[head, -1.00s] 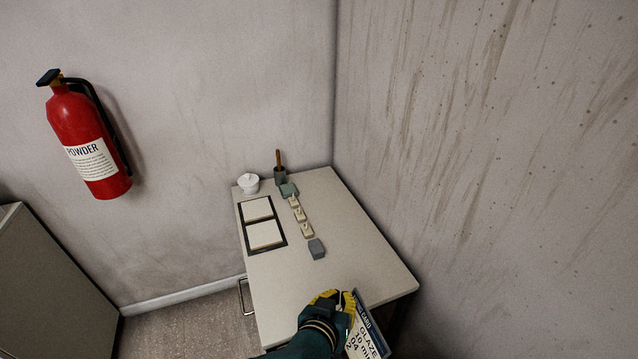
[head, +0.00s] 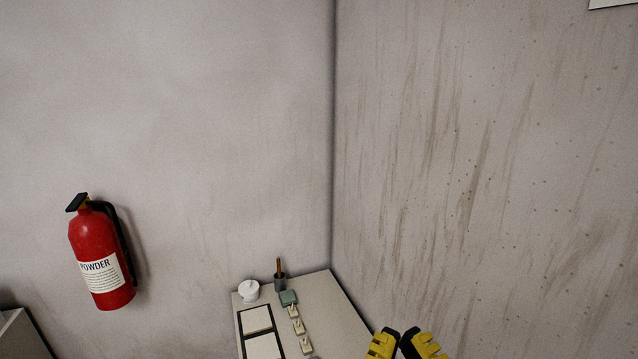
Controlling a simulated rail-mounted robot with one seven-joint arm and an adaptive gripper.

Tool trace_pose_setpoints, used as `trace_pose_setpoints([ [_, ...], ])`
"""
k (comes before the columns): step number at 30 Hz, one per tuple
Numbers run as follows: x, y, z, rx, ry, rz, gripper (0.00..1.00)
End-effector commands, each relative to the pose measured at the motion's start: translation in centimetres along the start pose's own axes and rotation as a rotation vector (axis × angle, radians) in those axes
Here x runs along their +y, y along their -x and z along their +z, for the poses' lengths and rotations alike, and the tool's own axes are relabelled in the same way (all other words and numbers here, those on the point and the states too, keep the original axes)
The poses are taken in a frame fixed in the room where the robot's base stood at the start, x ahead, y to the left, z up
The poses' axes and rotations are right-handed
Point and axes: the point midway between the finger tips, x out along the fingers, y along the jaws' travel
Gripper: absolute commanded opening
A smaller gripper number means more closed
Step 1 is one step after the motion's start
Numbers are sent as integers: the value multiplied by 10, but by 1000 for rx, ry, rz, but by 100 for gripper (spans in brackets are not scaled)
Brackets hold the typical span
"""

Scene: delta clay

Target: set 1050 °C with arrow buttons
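No arrow buttons and no temperature display show in the head view. My gripper (head: 402,334) is at the bottom edge, right of the table, with its yellow and black fingers in front of the right wall. The fingertips look close to each other, and the rest is cut off by the frame edge. I cannot tell how far apart they are or whether anything is between them.
The table (head: 335,305) stands in the corner with a white lidded pot (head: 249,291), a dark cup with a brown handle (head: 280,280), a green block (head: 288,298), several small cream pieces (head: 298,327) and framed white tiles (head: 257,320). A red extinguisher (head: 98,260) hangs on the left wall.

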Motion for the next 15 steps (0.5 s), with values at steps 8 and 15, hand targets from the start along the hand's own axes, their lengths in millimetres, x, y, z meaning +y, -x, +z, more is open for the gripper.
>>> trace_pose_setpoints([
  [8, 0, -41, -108, -2, -7, 1, 0],
  [15, 0, -42, -110, -2, -8, 1, 0],
])
